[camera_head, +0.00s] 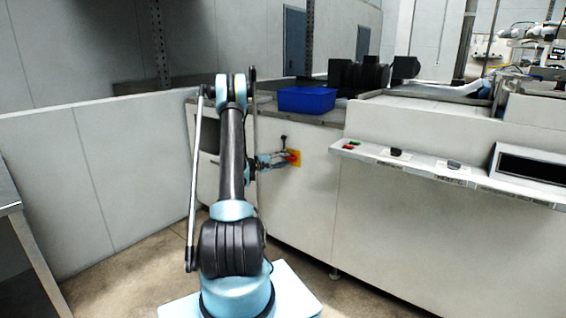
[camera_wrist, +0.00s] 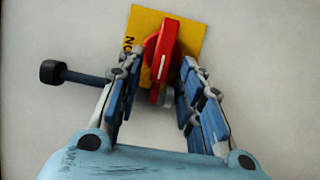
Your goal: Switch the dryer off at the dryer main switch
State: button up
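The dryer main switch is a red rotary handle (camera_wrist: 163,58) on a yellow plate (camera_wrist: 190,38), mounted on the pale machine panel. In the wrist view the handle stands nearly upright, leaning slightly right at its top, with a white line on it. The letters "ON" show sideways on the plate's left part. My gripper (camera_wrist: 158,80) is open, its two blue fingers on either side of the handle's lower part. I cannot tell whether a finger touches it. In the head view the yellow plate (camera_head: 296,158) shows just right of my gripper (camera_head: 284,158).
A black knob on a dark rod (camera_wrist: 56,72) sticks out left of the switch, near the left finger. A blue bin (camera_head: 306,99) stands on the machine top. A control ledge with buttons (camera_head: 396,155) runs to the right. A low grey wall (camera_head: 90,180) stands at left.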

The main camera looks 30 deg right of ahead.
jog(key=a, duration=1.2)
dwell(0.6)
jog(key=s+a+r+t+y, duration=0.2)
jog(key=s+a+r+y, duration=0.7)
jog(key=s+a+r, duration=0.6)
jog(key=s+a+f+y, duration=0.3)
jog(key=s+a, duration=0.5)
jog(key=s, duration=0.2)
jog(key=s+a+f+y, duration=0.3)
jog(key=s+a+f, duration=0.1)
jog(key=s+a, duration=0.4)
jog(key=s+a+f+y, duration=0.3)
jog(key=s+a, duration=0.5)
jog(key=s, duration=0.4)
jog(key=shift+f, duration=0.25)
jog(key=shift+w, duration=0.1)
